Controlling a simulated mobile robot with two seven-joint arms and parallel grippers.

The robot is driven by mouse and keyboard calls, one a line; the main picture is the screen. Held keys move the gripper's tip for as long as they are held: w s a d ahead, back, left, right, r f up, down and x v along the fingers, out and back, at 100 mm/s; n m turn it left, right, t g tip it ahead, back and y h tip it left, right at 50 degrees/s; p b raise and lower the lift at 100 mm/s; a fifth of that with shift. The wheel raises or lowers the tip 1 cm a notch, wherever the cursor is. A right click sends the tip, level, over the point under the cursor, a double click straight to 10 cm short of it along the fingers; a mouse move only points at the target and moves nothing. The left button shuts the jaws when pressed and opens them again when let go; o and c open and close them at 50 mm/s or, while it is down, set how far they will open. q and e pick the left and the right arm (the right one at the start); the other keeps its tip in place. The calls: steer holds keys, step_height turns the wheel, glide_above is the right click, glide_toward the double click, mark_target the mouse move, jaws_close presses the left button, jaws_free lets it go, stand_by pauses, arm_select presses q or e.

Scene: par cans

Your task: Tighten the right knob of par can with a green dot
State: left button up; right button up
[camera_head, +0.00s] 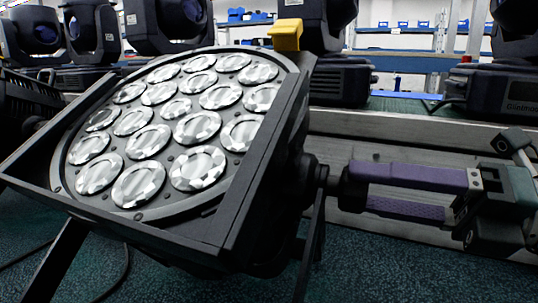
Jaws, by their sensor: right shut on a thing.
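A large black par can (221,226) with several round silver lenses stands tilted on its bracket at the left and middle. No green dot shows on the parts I see. Its right knob (322,177) sticks out from the right side, dark against the bracket. My right gripper (354,188) comes in from the right with purple-padded fingers lying level. Its fingertips are shut on the outer end of the knob, which they partly hide. My left gripper is not in view.
A yellow piece (287,34) sits at the par can's top edge. Black moving-head lights (168,24) stand behind on a ledge. A metal-faced step (400,140) runs behind my right gripper. Teal carpet (400,262) is clear at the front right. A dark cable (122,275) lies at the left.

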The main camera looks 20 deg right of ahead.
steer(key=shift+m+p, duration=0.85)
steer(key=shift+m, duration=0.35)
steer(key=o, duration=1.4)
steer(key=shift+c, duration=0.2)
steer(key=v, duration=1)
steer(key=shift+w, duration=0.1)
